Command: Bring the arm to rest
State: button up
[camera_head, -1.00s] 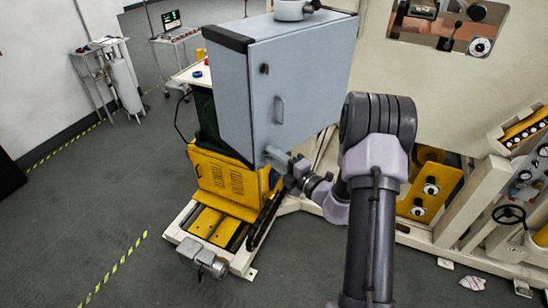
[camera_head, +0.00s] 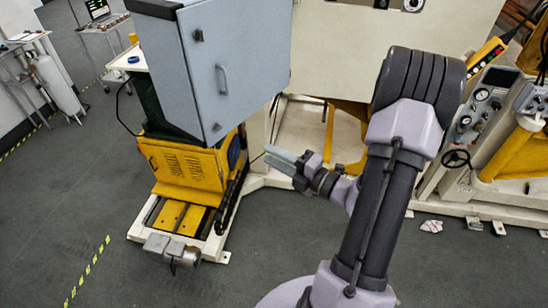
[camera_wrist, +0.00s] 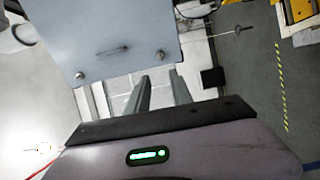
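My gripper (camera_head: 269,153) is held out in front of the machine, pointing left and slightly up in the head view. Its two grey fingers also show in the wrist view (camera_wrist: 160,76), standing apart with nothing between them, so it is open and empty. My arm is bent, with its elbow high at the right of the head view. The grey cabinet (camera_head: 207,75) with its handle is left of the fingertips. In the head view a gap lies between the fingertips and the cabinet door; the cabinet also shows in the wrist view (camera_wrist: 105,35).
A yellow housing (camera_head: 180,170) on a cream base stands below the cabinet. The cream machine frame (camera_head: 390,50) is behind my arm. A gauge panel (camera_head: 478,110) and a black handwheel (camera_head: 456,158) are at the right. A pink cloth (camera_head: 431,226) lies on the floor. Grey floor is open at front left.

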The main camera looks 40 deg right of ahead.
dwell(0.3)
jog(key=s+a+f+n+g+y+b, duration=0.1)
jog(key=a+f+n+g+y+b, duration=0.35)
jog(key=a+n+b, duration=0.4)
jog(key=s+a+f+n+g+y+b, duration=0.1)
jog(key=a+f+n+g+y+b, duration=0.3)
jog(key=a+n, duration=0.6)
jog(key=s+a+f+n+g+h+b, duration=0.1)
jog(key=s+a+f+n+h+b, duration=0.2)
jog(key=n+b, duration=0.7)
jog(key=s+a+f+n+g+h+b, duration=0.2)
jog(key=s+f+n+h+b, duration=0.6)
jog(key=n, duration=1)
jog(key=shift+s+a+f+b, duration=0.6)
jog(key=shift+a+f+b, duration=0.15)
jog(key=shift+f+b, duration=0.25)
